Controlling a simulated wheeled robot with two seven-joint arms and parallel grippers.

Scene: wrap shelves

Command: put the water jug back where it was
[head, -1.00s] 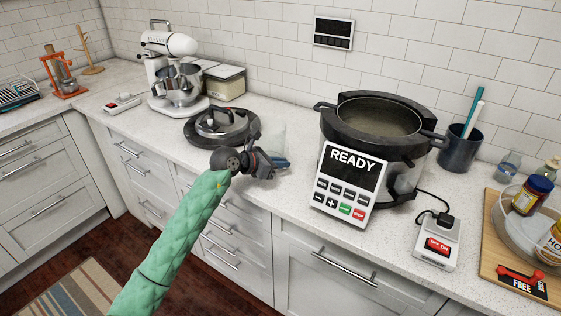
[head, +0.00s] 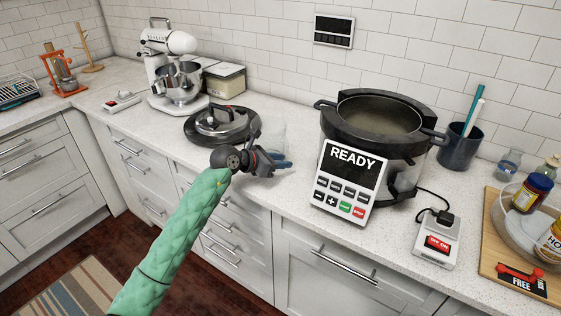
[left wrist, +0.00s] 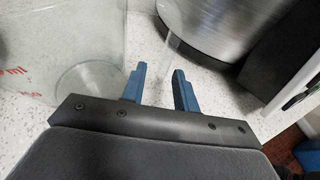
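The clear water jug (head: 279,134) stands on the counter just behind my left gripper, between the round lid and the cooker. In the left wrist view the jug (left wrist: 85,45) shows at the left with red ml marks. My left gripper (head: 284,162) is at the counter's front part, close to the jug; its blue fingers (left wrist: 160,72) are apart with nothing clamped between them. A thin clear strip, perhaps the jug's handle, shows just beyond the fingertips. The jug's lower part is partly hidden by my gripper in the head view. My right gripper is not in view.
A large cooker (head: 400,160) with a READY panel (head: 347,182) stands right of my gripper. A dark round lid (head: 217,124) lies to the left, near a stand mixer (head: 172,70). A corded switch box (head: 437,243) sits at the right. The front counter left of the panel is clear.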

